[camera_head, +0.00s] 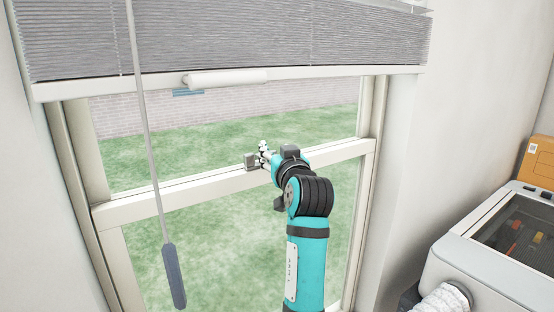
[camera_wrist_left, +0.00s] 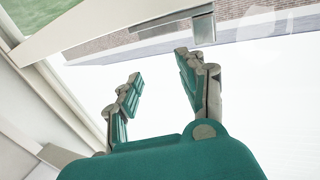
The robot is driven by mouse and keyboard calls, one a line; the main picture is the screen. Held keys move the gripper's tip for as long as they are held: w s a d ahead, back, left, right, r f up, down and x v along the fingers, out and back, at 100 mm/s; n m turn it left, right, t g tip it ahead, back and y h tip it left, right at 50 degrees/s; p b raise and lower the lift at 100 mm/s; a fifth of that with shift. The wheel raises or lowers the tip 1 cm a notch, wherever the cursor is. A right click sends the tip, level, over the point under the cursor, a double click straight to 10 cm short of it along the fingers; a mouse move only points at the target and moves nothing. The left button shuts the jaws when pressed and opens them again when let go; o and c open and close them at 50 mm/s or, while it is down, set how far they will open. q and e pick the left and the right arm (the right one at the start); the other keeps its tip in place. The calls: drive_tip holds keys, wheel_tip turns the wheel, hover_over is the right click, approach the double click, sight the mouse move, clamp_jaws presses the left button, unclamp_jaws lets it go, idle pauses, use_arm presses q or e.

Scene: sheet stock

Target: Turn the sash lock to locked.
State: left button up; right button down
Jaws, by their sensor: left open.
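The sash lock (camera_head: 250,161) is a small grey metal piece on the white meeting rail (camera_head: 190,188) of the window. In the left wrist view the lock (camera_wrist_left: 203,28) shows as a grey block with a bar at the rail's edge, ahead of the fingers. Which way its lever is turned is too small to tell. My left gripper (camera_head: 264,155) is right by the lock at the rail. In the wrist view its fingers (camera_wrist_left: 160,69) are apart with nothing between them, the right finger closest to the lock. My right gripper is in neither view.
A pleated blind (camera_head: 220,38) with a white bottom rail hangs above. A wand with a grey handle (camera_head: 174,275) hangs in front of the window at the left. A grey machine (camera_head: 470,270) and an orange box (camera_head: 537,160) stand at the right.

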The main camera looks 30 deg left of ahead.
use_arm(q)
wheel_tip(320, 180, up, 8)
drive_tip(key=shift+r, duration=0.15)
drive_tip(key=shift+o, duration=0.4)
